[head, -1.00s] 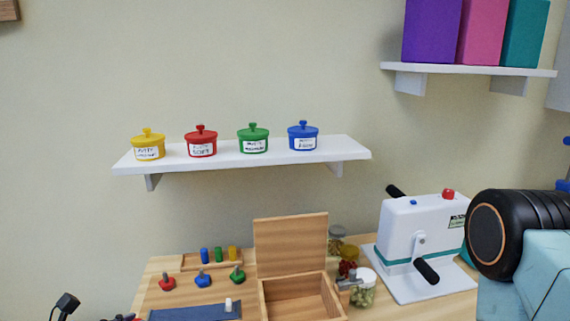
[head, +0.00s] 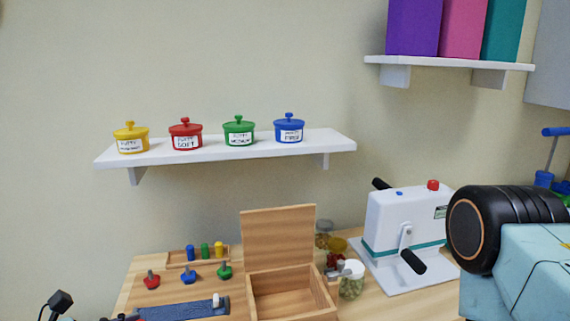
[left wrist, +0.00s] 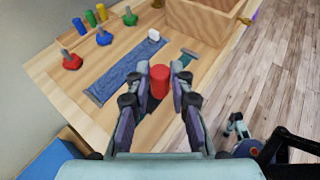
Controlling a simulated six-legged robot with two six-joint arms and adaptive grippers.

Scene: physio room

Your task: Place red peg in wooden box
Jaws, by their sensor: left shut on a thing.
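The red peg (left wrist: 159,80) is a short red cylinder held between the two fingertips of my left gripper (left wrist: 159,76) in the left wrist view. It is over the table, near the end of a blue strip. The wooden box (head: 262,308) stands on the table in the head view with its lid (head: 278,236) raised and its inside visible. The box also shows at the top of the left wrist view (left wrist: 200,22), apart from the gripper. My right gripper is not in view.
Blue, green and yellow pegs stand in a rack (head: 175,264) at the table's back. Red, blue and green knobs (head: 195,277) lie before it, with a blue strip (head: 180,309). Jars (head: 351,283) and a white cranked machine (head: 408,220) stand right of the box.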

